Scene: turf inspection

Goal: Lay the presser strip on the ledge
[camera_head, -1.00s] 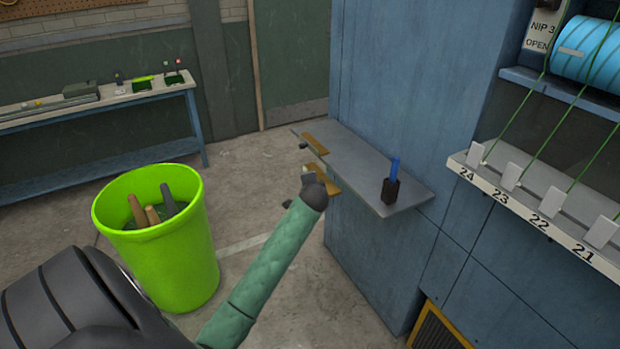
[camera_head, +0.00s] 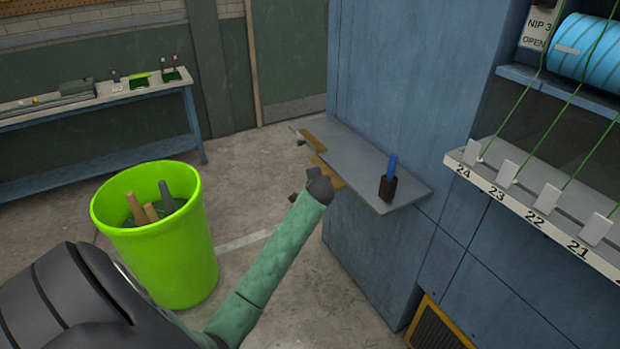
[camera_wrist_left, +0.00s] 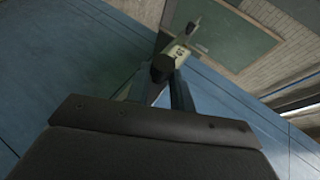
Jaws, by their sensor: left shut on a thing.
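The ledge (camera_head: 365,168) is a flat grey shelf on the side of the blue machine. My left gripper (camera_head: 311,178) is at its left edge in the head view, shut on what looks like the presser strip (camera_head: 338,183), a narrow tan piece. The gripper partly hides the strip. I cannot tell whether the strip touches the ledge. My right gripper is not in view.
A dark holder with a blue item (camera_head: 388,186) stands on the ledge's near right part. A green bin (camera_head: 165,262) stands on the floor at left. The ledge's middle is clear.

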